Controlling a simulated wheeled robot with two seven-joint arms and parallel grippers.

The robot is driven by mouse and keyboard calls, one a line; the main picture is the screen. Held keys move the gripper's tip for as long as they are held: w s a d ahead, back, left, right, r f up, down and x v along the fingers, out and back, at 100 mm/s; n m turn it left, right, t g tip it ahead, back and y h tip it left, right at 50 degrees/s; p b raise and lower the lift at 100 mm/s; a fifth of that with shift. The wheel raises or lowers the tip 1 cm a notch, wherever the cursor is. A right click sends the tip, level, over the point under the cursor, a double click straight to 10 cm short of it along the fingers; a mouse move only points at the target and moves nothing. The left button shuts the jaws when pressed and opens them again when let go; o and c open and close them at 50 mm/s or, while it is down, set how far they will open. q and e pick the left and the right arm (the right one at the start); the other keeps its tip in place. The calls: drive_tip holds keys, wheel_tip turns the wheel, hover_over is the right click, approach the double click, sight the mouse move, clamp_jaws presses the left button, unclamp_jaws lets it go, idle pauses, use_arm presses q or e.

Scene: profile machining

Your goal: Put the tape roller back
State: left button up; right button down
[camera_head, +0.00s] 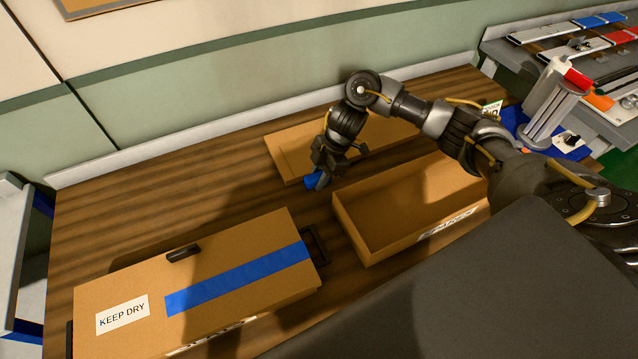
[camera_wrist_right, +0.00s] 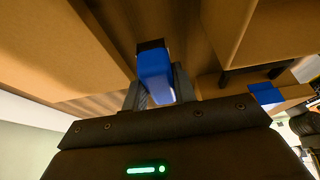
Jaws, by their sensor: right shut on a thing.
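My right gripper (camera_head: 321,176) is shut on a small blue thing, which looks like the tape roller (camera_head: 313,181). The right wrist view shows the blue roller (camera_wrist_right: 156,75) between the two fingers, with a dark end at its far side. I cannot tell whether the roller touches the table. My left gripper is not in view.
A closed cardboard box (camera_head: 120,285) with blue tape and a "KEEP DRY" label stands at front left. An open, empty-looking box (camera_head: 400,215) is at the right. A flat cardboard piece (camera_head: 290,155) lies behind the gripper. The table (camera_head: 130,210) is clear at back left.

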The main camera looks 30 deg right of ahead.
drive_tip(key=shift+w+d+f, duration=0.1)
drive_tip(key=shift+w+f, duration=0.1)
drive_tip(key=shift+f, duration=1.6)
drive_tip(key=shift+f, duration=0.15)
drive_tip(key=c, duration=1.1)
unclamp_jaws()
